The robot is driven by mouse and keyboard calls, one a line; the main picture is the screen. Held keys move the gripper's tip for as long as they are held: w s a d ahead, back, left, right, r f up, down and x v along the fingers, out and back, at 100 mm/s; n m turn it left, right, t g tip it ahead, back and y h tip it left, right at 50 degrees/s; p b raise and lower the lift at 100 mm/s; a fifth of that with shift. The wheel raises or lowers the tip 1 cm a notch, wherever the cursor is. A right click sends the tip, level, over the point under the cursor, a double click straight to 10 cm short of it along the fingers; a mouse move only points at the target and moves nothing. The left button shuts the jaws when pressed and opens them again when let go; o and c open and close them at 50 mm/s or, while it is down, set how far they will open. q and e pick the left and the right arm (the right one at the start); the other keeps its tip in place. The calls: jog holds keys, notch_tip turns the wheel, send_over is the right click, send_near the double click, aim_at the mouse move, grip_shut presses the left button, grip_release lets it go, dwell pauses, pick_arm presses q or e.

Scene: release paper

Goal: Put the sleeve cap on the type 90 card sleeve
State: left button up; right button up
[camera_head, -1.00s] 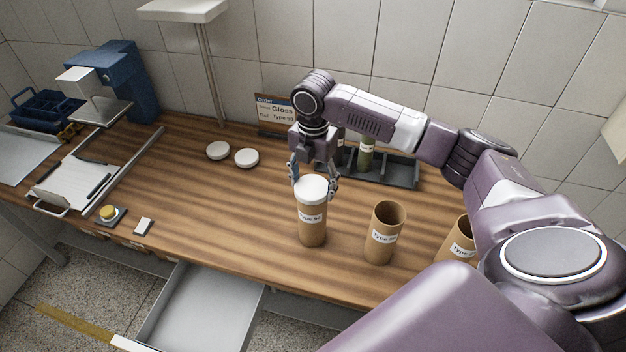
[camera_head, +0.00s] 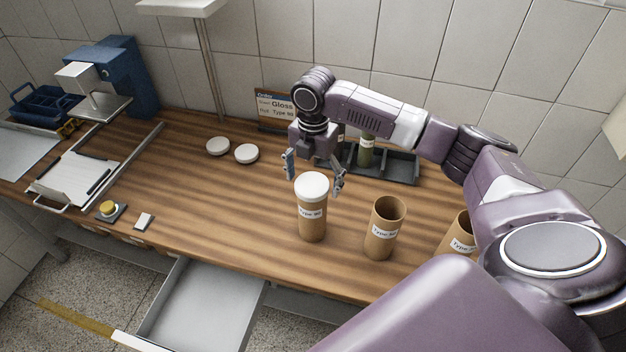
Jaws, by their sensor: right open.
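The type 90 card sleeve (camera_head: 312,226) is a brown tube standing upright on the table, with a label that appears to read Type 90. The white sleeve cap (camera_head: 312,186) sits on its top end. My right gripper (camera_head: 315,180) is open, its fingers spread on either side of and behind the cap, with a visible gap at both sides. Whether the cap is fully pressed down cannot be told. My left gripper is not in view.
Two white caps, one (camera_head: 217,146) beside the other (camera_head: 246,153), lie on the table. Open brown sleeves, one (camera_head: 384,228) in the middle and one (camera_head: 460,235) beside my arm, stand to the right. A dark tray (camera_head: 402,167) is behind. An open drawer (camera_head: 205,310) juts out in front.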

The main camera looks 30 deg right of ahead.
jog(key=shift+r, duration=0.2)
notch_tip(320, 180, up, 12)
jog(key=shift+f, duration=0.2)
jog(key=shift+s, duration=0.1)
dwell(0.6)
